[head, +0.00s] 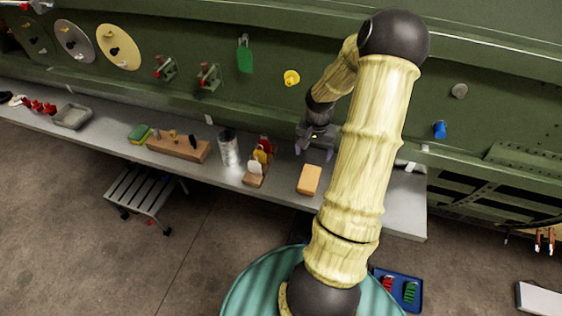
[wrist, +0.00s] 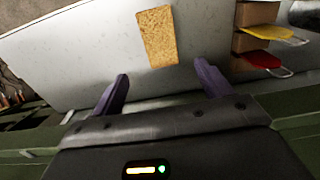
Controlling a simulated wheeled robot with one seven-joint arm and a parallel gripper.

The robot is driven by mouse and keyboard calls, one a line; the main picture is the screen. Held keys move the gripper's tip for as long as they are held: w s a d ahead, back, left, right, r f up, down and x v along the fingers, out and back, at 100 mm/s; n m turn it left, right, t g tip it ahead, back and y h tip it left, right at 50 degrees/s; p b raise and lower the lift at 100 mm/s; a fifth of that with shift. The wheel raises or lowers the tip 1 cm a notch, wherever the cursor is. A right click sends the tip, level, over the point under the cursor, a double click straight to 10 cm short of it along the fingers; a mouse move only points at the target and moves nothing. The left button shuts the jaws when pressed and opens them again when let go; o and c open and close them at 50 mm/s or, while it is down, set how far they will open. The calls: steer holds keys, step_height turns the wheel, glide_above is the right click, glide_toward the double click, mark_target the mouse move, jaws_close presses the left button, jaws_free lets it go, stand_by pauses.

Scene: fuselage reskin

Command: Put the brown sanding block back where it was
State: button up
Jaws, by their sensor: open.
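My gripper (head: 314,152) is open and empty, above the back part of the bench near the green wall. In the wrist view its two purple fingers (wrist: 160,68) are spread apart, with nothing between them. They are apart from the block.
A wooden rack with coloured tags (head: 256,177) stands left of the block. Further left are a metal can (head: 229,147), a wooden tool block (head: 178,147), a green-yellow sponge (head: 140,133) and a grey tray (head: 72,116).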

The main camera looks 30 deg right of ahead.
steer(key=s+a+r+n+t, duration=0.1)
steer(key=s+a+r+n, duration=0.1)
steer(key=a, duration=0.6)
steer(key=s+a+r+n, duration=0.3)
steer(key=a+r, duration=0.3)
steer(key=a, duration=0.3)
steer(key=s+a+r+n+t, duration=0.1)
steer(key=a+r+n, duration=0.3)
steer(key=a, duration=0.5)
steer(key=shift+s+a+r+n+t, duration=0.15)
steer(key=shift+s+r+n+t, duration=0.2)
steer(key=shift+s, duration=0.45)
steer(key=b+x, duration=0.2)
steer(key=s+b+x, duration=0.1)
steer(key=b+x, duration=0.1)
steer(key=shift+f, duration=0.2)
